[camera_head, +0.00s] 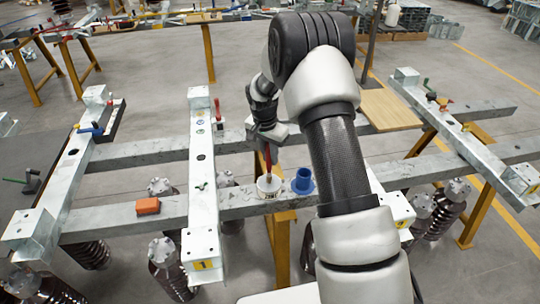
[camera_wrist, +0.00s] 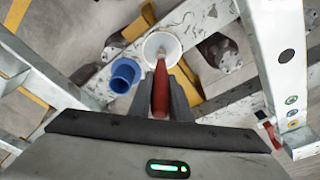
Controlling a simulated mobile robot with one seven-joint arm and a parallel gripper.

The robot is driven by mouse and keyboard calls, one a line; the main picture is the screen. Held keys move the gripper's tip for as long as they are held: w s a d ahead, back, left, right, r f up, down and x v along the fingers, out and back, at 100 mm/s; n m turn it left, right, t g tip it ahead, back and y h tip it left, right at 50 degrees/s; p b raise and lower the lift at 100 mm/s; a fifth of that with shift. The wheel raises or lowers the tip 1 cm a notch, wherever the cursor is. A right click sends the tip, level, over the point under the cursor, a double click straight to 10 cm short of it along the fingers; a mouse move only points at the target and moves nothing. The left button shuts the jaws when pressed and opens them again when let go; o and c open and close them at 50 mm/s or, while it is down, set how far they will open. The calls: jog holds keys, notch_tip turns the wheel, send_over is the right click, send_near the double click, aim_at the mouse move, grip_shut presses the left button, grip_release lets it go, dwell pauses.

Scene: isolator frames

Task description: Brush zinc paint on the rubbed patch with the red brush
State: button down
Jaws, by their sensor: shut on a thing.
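My gripper (camera_head: 267,137) is shut on the red brush (camera_head: 268,157), whose handle points down toward a small white paint pot (camera_head: 267,186). In the wrist view the red brush (camera_wrist: 160,92) sits between my fingers (camera_wrist: 162,90), and its far end overlaps the pot (camera_wrist: 150,43). The bristles are hidden, and I cannot tell whether they touch the paint. The pot stands on a grey galvanized beam (camera_head: 240,208). A dark spot (camera_head: 201,156) shows on the upright-looking crosspiece to the left; I cannot tell whether it is the rubbed patch.
A blue cup (camera_head: 302,182) stands close to the right of the pot. An orange block (camera_head: 148,206) lies on the same beam at left. Ribbed insulators (camera_head: 168,264) hang below the beams.

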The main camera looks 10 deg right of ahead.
jog(key=shift+f+b, duration=0.5)
dwell(1.6)
jog(key=shift+r+p, duration=1.45)
jog(key=shift+r, duration=2.15)
